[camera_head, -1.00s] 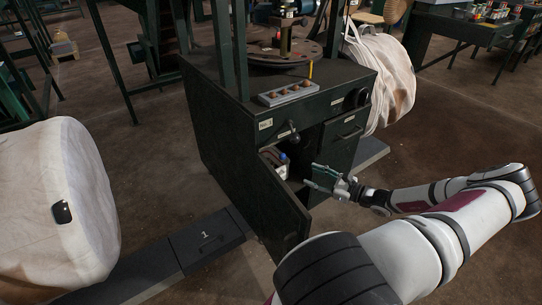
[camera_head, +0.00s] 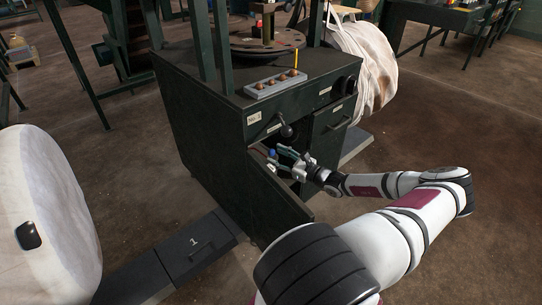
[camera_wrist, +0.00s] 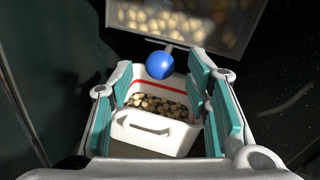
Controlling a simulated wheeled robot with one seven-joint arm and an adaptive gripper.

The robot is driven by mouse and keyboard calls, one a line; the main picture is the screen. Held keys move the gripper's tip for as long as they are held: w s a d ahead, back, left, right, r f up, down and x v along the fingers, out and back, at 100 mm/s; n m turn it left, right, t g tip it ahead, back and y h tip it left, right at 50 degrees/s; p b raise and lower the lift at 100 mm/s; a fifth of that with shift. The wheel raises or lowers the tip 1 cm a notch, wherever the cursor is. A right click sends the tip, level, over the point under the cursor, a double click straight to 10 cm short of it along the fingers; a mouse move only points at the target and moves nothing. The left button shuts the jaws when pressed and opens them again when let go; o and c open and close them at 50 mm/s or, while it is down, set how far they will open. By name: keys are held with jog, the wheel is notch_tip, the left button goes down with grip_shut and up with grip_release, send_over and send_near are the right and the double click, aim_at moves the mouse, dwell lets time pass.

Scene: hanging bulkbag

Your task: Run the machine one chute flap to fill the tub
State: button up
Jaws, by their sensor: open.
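Machine No. 1 (camera_head: 215,125) is a dark cabinet with its lower door (camera_head: 262,195) swung open. My gripper (camera_head: 288,160) reaches into the door opening. In the wrist view my gripper (camera_wrist: 163,72) is open, its teal pads on either side of a blue ball knob (camera_wrist: 160,64) and the tub; contact with the knob cannot be told. The white tub (camera_wrist: 155,133) has a front handle slot and a red line inside near the rim. Brown lumps lie in it below that line. Above and behind, more lumps show in a lit, framed window (camera_wrist: 185,25). The chute flap itself is not clearly seen.
A black ball-ended lever (camera_head: 286,130) sticks out above the door opening. A grey tray of brown lumps (camera_head: 275,83) lies on the cabinet top. A dark floor box marked 1 (camera_head: 195,245) lies left of the door.

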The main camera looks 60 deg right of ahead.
aim_at(271, 152)
jog(key=shift+w+b, duration=0.35)
jog(key=shift+w, duration=1.3)
grip_shut()
